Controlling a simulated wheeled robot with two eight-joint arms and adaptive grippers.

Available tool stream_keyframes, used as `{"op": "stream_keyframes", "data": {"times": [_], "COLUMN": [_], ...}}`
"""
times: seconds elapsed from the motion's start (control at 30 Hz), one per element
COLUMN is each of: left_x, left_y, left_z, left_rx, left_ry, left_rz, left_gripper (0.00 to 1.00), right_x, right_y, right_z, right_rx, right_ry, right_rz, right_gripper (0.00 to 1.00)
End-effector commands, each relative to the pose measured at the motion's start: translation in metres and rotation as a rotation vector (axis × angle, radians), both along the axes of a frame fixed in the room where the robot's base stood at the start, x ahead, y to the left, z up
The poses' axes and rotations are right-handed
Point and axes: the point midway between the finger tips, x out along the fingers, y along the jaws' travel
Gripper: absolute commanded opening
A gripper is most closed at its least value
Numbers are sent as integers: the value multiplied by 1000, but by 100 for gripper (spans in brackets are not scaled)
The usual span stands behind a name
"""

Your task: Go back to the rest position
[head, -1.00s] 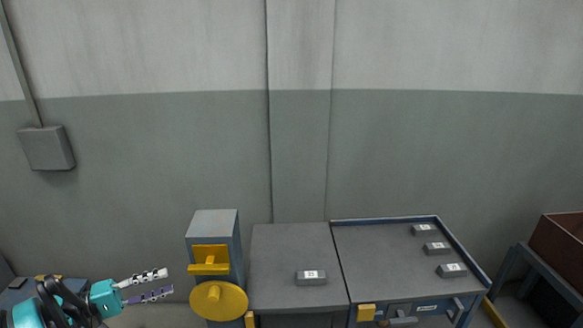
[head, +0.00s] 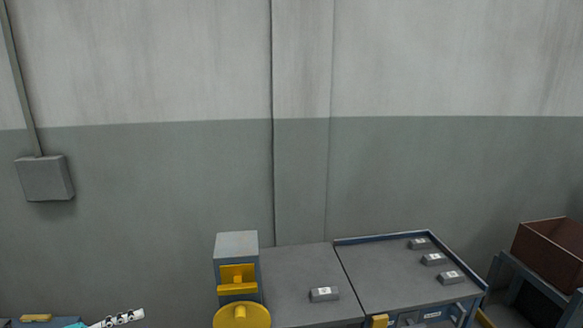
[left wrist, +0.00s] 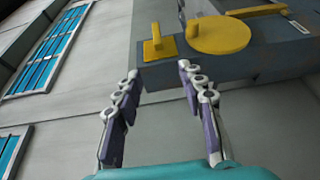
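My left gripper (left wrist: 158,75) is open and empty in the left wrist view, its two fingers wide apart. The blue-grey box with yellow parts (left wrist: 160,76) shows beyond the fingertips; I cannot tell how far off it is. In the head view only one pale finger and a bit of teal of my left gripper (head: 118,318) show at the bottom left, left of the grey-blue post (head: 237,245) with its yellow bracket and yellow disc (head: 242,316). My right gripper is in neither view.
A grey bench top (head: 290,265) holds one grey block (head: 323,294). The adjoining rimmed table (head: 385,275) holds three grey blocks along its right side. A brown bin (head: 548,250) stands on a frame at the far right. A wall box (head: 44,178) hangs at left.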

Motion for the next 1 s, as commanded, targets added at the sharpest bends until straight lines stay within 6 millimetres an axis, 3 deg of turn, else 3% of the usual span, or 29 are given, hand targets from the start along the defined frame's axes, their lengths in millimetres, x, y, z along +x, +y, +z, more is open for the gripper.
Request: {"op": "stream_keyframes", "data": {"times": [0.33, 0.47, 0.6, 0.8, 1.0], "left_x": [22, 28, 26, -5, -57], "left_y": [-55, -87, -132, -205, -243], "left_z": [6, 6, 3, -12, -31], "left_rx": [106, 182, 310, 621, 984], "left_ry": [118, 181, 256, 338, 303], "left_rz": [-7, -10, -15, -23, -29], "left_gripper": [40, 40, 40, 40, 40], "right_x": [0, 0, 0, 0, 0], "right_y": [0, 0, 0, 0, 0], "right_z": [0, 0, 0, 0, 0], "right_rx": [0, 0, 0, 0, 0], "right_ry": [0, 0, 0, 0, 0], "right_rz": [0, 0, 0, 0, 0], "right_gripper": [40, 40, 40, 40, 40]}}
